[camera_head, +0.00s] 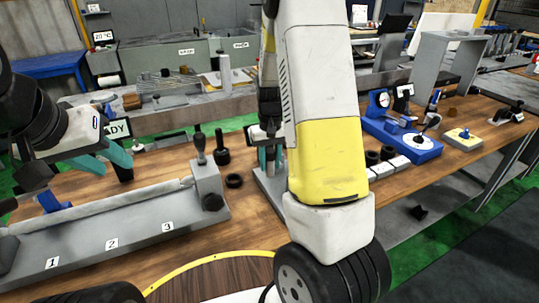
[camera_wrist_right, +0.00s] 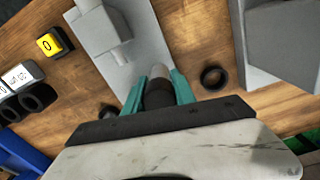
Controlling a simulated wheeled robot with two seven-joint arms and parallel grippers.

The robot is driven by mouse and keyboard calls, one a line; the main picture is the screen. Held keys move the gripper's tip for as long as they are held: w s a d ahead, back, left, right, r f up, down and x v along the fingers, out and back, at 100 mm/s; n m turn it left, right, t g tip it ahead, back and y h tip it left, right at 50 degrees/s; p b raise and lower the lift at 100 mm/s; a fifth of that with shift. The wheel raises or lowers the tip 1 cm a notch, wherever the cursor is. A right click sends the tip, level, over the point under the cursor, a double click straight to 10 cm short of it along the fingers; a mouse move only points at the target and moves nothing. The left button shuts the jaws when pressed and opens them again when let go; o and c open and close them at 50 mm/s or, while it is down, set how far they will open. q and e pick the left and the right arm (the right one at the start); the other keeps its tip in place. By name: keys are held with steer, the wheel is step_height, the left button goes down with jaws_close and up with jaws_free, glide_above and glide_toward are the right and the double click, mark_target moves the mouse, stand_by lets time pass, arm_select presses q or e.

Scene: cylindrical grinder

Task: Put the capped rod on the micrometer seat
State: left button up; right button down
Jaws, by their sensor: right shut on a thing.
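My right gripper (camera_wrist_right: 158,88) is shut on the capped rod. In the right wrist view its teal fingers press on a dark cap section (camera_wrist_right: 158,96), and a paler rod end (camera_wrist_right: 158,72) shows beyond them. The rod is over or near a long grey plate (camera_wrist_right: 120,72) with a grey block on it; I cannot tell if it touches. I cannot tell for certain whether this fixture is the micrometer seat. In the head view my right arm hides much of this spot. My left gripper (camera_head: 114,167) is open and empty, above the grey numbered bed at the left.
The grey numbered bed (camera_head: 120,240) fills the left front. A black plug (camera_head: 222,147) and black ring (camera_head: 234,181) stand beside it. Small numbered blocks (camera_head: 385,166) are right of my arm.

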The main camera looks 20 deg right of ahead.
steer(key=d+f, duration=0.1)
steer(key=d, duration=0.1)
steer(key=d+f, duration=0.1)
steer(key=d, duration=0.1)
steer(key=shift+w+d+f, duration=0.1)
steer(key=shift+w+f, duration=0.2)
steer(key=shift+d+f, duration=0.25)
steer(key=shift+f, duration=0.05)
steer(key=shift+f, duration=0.15)
steer(key=c, duration=1)
jaws_free()
